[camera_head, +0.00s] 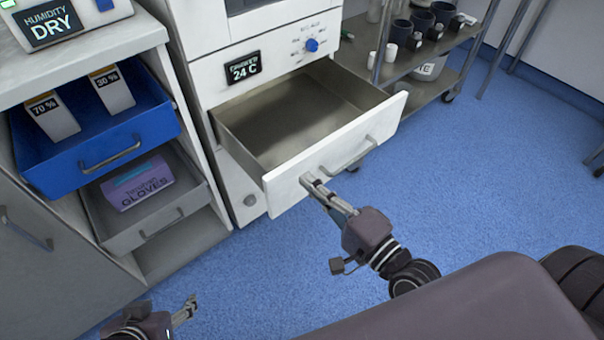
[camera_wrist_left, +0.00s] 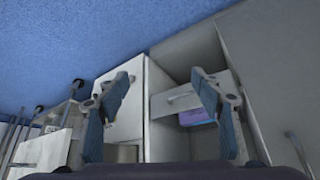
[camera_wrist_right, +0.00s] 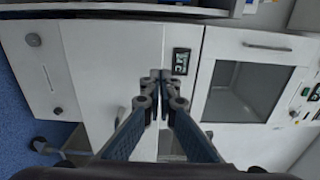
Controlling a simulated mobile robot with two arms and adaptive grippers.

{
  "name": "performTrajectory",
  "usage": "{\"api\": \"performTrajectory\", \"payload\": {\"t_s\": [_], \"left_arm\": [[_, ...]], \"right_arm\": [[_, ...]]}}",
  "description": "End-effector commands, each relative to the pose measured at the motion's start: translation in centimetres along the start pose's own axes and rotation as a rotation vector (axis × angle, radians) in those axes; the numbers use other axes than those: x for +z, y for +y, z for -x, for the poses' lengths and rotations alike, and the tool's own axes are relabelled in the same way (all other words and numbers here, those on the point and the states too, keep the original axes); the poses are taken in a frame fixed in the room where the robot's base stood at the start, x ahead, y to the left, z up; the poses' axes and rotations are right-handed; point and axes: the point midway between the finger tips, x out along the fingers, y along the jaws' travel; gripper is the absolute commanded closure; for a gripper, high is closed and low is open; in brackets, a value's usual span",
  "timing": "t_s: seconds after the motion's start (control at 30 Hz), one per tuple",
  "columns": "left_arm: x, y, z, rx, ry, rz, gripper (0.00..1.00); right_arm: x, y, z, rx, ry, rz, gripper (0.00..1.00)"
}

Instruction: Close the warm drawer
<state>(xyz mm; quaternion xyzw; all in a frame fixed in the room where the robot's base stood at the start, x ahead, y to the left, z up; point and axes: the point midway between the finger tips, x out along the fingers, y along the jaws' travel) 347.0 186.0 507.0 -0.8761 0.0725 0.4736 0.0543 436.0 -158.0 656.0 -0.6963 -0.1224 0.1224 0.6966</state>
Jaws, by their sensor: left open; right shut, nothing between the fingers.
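The drawer under the 24 C display (camera_head: 244,68) is pulled well out of the white cabinet. Its white front (camera_head: 345,150) has a bar handle (camera_head: 348,155), and its grey metal inside (camera_head: 290,115) looks empty. My right gripper (camera_head: 312,182) is shut and empty, its tips at the drawer front beside the left end of the handle; I cannot tell whether they touch. In the right wrist view its closed fingers (camera_wrist_right: 160,76) point at white panels near the display (camera_wrist_right: 181,61). My left gripper (camera_head: 188,308) is open and empty, low over the floor; it also shows in the left wrist view (camera_wrist_left: 162,85).
Left of the cabinet, a blue drawer (camera_head: 110,160) with two dispensers and a grey drawer (camera_head: 160,222) with a gloves box (camera_head: 138,183) stand open. A metal cart (camera_head: 425,70) with dark cups stands at the right. Blue floor (camera_head: 480,170) is clear before the drawer.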

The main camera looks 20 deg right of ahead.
Motion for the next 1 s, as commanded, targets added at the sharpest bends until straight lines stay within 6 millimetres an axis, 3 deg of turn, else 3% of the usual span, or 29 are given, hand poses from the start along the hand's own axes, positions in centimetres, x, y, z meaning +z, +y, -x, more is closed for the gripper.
{"api": "performTrajectory", "payload": {"t_s": [0.3, 0.77, 0.87, 1.0], "left_arm": [[-1.6, 0.2, -0.2, 0.004, 0.062, -0.002, 0.40], [-1.7, 0.3, -0.2, 0.005, 0.065, -0.002, 0.40], [-1.4, 0.2, -0.2, 0.005, 0.054, -0.002, 0.40], [1.1, -0.2, 0.3, -0.003, -0.045, 0.003, 0.40]], "right_arm": [[0.0, 0.0, -2.8, 0.000, 0.001, 0.000, 1.00], [0.0, 0.0, -3.1, 0.001, 0.000, 0.001, 1.00], [0.0, -0.1, -3.3, 0.000, 0.000, 0.001, 1.00], [0.0, -0.1, -4.1, 0.000, 0.000, 0.000, 1.00]]}}
